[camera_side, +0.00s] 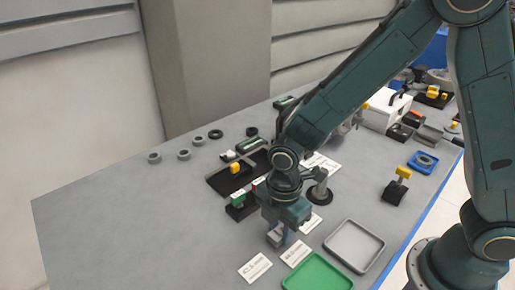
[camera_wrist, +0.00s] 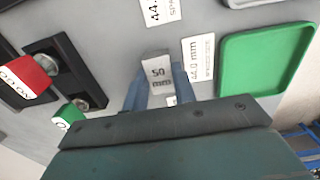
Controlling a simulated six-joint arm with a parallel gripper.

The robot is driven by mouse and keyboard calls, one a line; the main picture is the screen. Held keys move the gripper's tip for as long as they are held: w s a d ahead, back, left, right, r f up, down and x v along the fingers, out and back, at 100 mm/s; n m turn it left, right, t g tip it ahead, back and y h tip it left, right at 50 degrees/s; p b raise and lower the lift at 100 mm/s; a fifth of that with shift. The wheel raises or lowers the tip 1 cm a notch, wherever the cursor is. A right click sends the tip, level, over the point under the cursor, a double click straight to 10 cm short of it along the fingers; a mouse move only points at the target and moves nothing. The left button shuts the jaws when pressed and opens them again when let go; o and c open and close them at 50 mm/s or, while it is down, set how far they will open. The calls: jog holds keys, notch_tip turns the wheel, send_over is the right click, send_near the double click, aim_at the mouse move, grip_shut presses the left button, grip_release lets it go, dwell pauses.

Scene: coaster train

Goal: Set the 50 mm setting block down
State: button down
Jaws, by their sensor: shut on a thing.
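My gripper (camera_side: 278,234) points down over the front part of the grey table, beside several white label cards. In the wrist view my gripper (camera_wrist: 158,90) has its two blue fingers shut on the 50 mm setting block (camera_wrist: 157,67), a pale block marked "50 mm". A small white tag shows by the right finger. In the side view the block is mostly hidden by the fingers. I cannot tell whether its underside touches the table.
A card reading "44.0 mm" (camera_wrist: 198,58) lies right of the block, with a green tray (camera_wrist: 262,60) beyond. A grey tray (camera_side: 354,246) is to the right. A black fixture with red and green tags (camera_side: 240,201) stands close by my gripper's left.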

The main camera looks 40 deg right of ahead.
aim_at(281, 231)
jog(key=shift+f, duration=0.2)
jog(key=c, duration=1.1)
grip_release()
notch_tip(281, 231, up, 12)
jog(key=shift+r, duration=0.1)
dwell(0.4)
